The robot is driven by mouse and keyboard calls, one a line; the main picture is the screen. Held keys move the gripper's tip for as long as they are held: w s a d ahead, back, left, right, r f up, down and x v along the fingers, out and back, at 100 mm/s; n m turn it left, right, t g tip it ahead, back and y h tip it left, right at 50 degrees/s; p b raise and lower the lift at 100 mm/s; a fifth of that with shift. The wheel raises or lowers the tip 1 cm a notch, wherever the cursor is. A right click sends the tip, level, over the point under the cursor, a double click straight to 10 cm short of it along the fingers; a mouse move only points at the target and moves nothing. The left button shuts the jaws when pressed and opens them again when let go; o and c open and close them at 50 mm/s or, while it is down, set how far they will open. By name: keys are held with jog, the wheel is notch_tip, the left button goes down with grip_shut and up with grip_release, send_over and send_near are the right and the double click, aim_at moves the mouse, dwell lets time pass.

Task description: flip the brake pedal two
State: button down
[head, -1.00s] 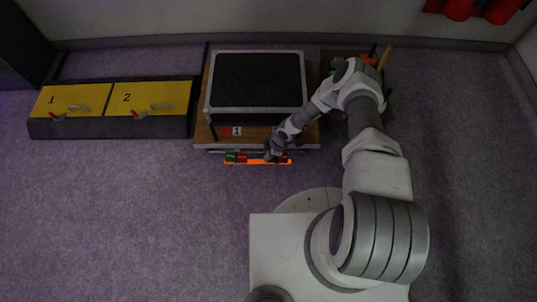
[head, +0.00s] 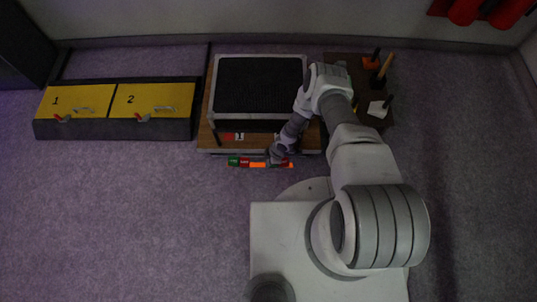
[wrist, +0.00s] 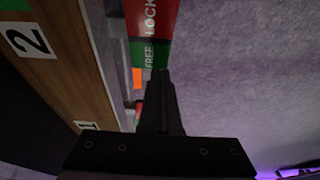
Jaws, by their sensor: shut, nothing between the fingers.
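A low wheeled cart (head: 209,140) carries brake parts along its front edge. A "1" label (head: 238,136) is on that edge, left of my gripper (head: 275,157). A green and red plate (head: 238,161) and an orange strip (head: 258,165) lie below it. In the wrist view a "2" label (wrist: 28,40) is on the wooden edge, beside a red and green LOCK/FREE plate (wrist: 150,30). My gripper (wrist: 161,75) is shut and empty, its tip just by the FREE end of that plate. A small orange piece (wrist: 137,77) shows left of the tip. I cannot make out pedal two's position.
A black mesh-topped frame (head: 260,85) stands on the cart. A dark board with upright tools (head: 376,75) is to its right. Yellow-topped boxes (head: 115,102) with red-handled latches stand at left. The front floor at left is clear.

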jog(key=shift+w+a+f+h, duration=0.1)
jog(key=shift+f+h, duration=0.15)
jog(key=shift+h, duration=0.15)
jog(key=shift+f+b, duration=0.2)
jog(key=shift+b, duration=0.55)
jog(key=shift+a, duration=0.1)
jog(key=a+p+v, duration=0.1)
jog(key=p+v, duration=0.2)
jog(key=v, duration=0.4)
jog(key=a+p+v, duration=0.2)
jog(key=p+v, duration=0.1)
jog(key=v, duration=0.4)
jog(key=shift+a+r, duration=0.2)
jog(key=shift+r, duration=0.25)
